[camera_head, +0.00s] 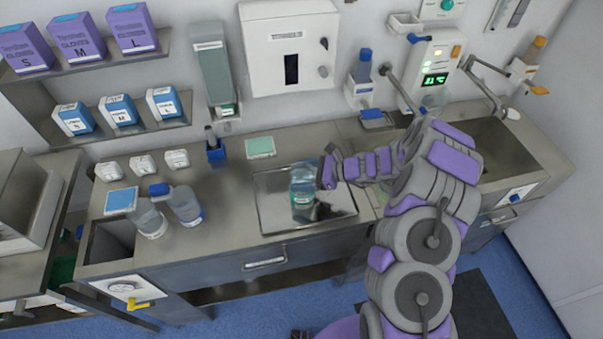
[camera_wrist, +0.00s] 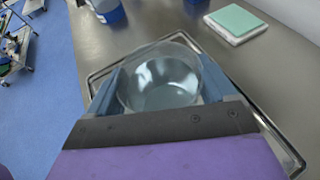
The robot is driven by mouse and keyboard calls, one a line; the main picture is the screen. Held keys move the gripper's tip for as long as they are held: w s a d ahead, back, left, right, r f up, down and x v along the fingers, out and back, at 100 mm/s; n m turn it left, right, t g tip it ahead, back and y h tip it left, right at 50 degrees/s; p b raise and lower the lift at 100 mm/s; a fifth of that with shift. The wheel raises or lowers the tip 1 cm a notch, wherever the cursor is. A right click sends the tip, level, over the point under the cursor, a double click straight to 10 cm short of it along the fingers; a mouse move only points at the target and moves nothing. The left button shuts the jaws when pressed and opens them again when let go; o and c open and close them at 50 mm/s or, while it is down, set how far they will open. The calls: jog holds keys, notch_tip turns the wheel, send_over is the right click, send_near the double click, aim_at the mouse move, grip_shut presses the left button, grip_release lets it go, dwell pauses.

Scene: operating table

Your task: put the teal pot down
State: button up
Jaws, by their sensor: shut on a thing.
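The teal pot (camera_head: 303,186) is a clear, teal-tinted vessel, upright over the metal tray (camera_head: 268,220) on the counter. My gripper (camera_head: 318,176) reaches it from the right and is shut on it. In the wrist view the blue fingers of my gripper (camera_wrist: 160,88) clasp the pot (camera_wrist: 165,72) on both sides, and I look down into its open top. The tray's rim (camera_wrist: 270,127) shows around and below it. I cannot tell whether the pot's base touches the tray.
Two clear bottles (camera_head: 186,206) stand left of the tray. A green-topped pad (camera_head: 260,147) and a blue holder (camera_head: 215,150) are behind it. A sink (camera_head: 515,150) lies to the right. The tray looks otherwise empty.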

jog(key=shift+f, duration=0.15)
jog(key=o, duration=1.3)
